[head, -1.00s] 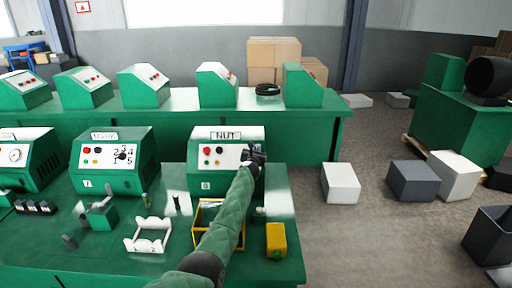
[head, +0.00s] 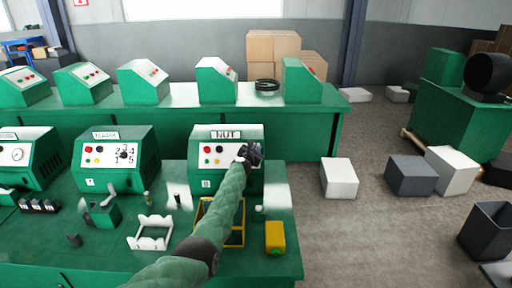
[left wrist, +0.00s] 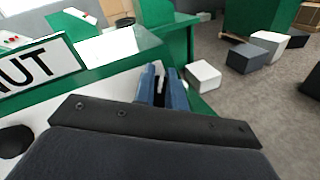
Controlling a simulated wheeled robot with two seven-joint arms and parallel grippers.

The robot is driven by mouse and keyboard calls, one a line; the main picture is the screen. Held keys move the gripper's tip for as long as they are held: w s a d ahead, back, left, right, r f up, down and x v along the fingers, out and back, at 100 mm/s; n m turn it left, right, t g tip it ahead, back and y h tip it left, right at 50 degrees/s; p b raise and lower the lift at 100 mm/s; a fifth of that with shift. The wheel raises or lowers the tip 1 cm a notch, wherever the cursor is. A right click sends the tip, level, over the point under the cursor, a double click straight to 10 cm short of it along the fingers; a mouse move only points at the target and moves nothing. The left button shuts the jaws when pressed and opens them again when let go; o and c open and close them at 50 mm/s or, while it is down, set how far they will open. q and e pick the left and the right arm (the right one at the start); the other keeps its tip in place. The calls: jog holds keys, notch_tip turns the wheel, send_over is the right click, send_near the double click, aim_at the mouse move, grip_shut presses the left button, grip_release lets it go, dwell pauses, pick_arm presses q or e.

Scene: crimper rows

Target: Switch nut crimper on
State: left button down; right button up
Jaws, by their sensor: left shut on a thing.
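The nut crimper (head: 200,173) is a green box with a white sloped panel and a "NUT" sign (head: 226,134). It stands at the right of the front bench. Red and dark buttons (head: 206,150) show on the left of its panel. My left gripper (head: 252,153) is at the right end of the panel. In the left wrist view its blue fingers (left wrist: 163,88) are close together over the panel edge. They are shut on a small part, likely the switch, which they mostly hide. The sign also shows there (left wrist: 35,68). My right gripper is not in view.
Another crimper (head: 115,160) with a numbered dial stands to the left. A yellow-framed bin (head: 236,238), a white rack (head: 151,232) and a yellow block (head: 275,237) lie on the front bench. A second row of green machines stands behind. Blocks lie on the floor at right.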

pick_arm(q)
jog(key=m+g+h, duration=0.1)
jog(key=m, duration=0.1)
jog(key=shift+m, duration=0.3)
jog(key=shift+d+f+m+g+h, duration=0.15)
jog(key=shift+m+g+h, duration=0.55)
jog(key=shift+m, duration=0.4)
jog(key=shift+m+g, duration=0.3)
jog(key=shift+m, duration=0.2)
jog(key=m+g+b, duration=0.2)
jog(key=m, duration=0.1)
jog(key=m+g+h+b, duration=0.1)
jog(key=shift+s+d+f+m+b, duration=0.1)
jog(key=shift+s+f+m+b, duration=0.1)
jog(key=shift+f+m+b, duration=0.2)
jog(key=m+g+b, duration=0.2)
jog(key=shift+s+b, duration=0.1)
jog(key=shift+b, duration=0.2)
jog(key=shift+r+m+g, duration=0.1)
jog(key=shift+m+g, duration=0.3)
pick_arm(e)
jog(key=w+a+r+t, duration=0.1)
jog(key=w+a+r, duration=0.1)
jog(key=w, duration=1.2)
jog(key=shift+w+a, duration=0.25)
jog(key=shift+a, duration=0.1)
